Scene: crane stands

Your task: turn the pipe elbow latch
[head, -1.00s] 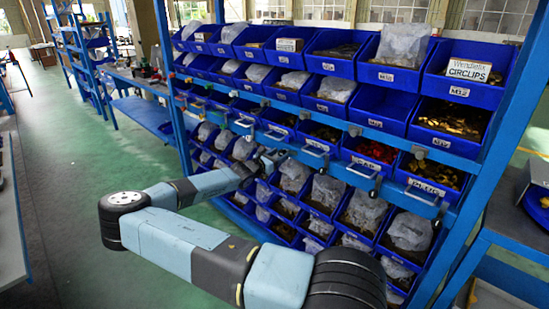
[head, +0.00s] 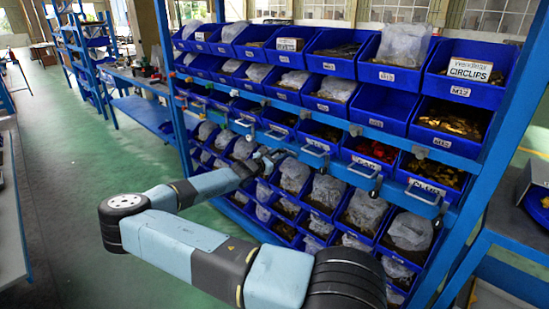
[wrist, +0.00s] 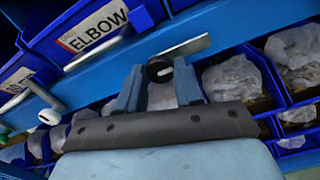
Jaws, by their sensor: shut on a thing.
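The pipe elbow latch is a round black knob (wrist: 159,70) with a pale mark, set on a blue rail below a bin (wrist: 88,32) labelled ELBOW. A bare metal strip (wrist: 186,47) extends up and right from the knob. In the wrist view my gripper (wrist: 159,82) has one finger on each side of the knob and is shut on it. The lower part of the knob's surroundings is hidden by the gripper body. In the head view my gripper (head: 263,158) is small at the rack's rail, and the latch cannot be made out.
Blue bins with bagged parts (wrist: 233,75) sit close below the rail. A metal pull handle (wrist: 96,50) lies left of the latch. The rack's blue upright (head: 500,140) stands at right. Green floor (head: 75,190) is clear at left.

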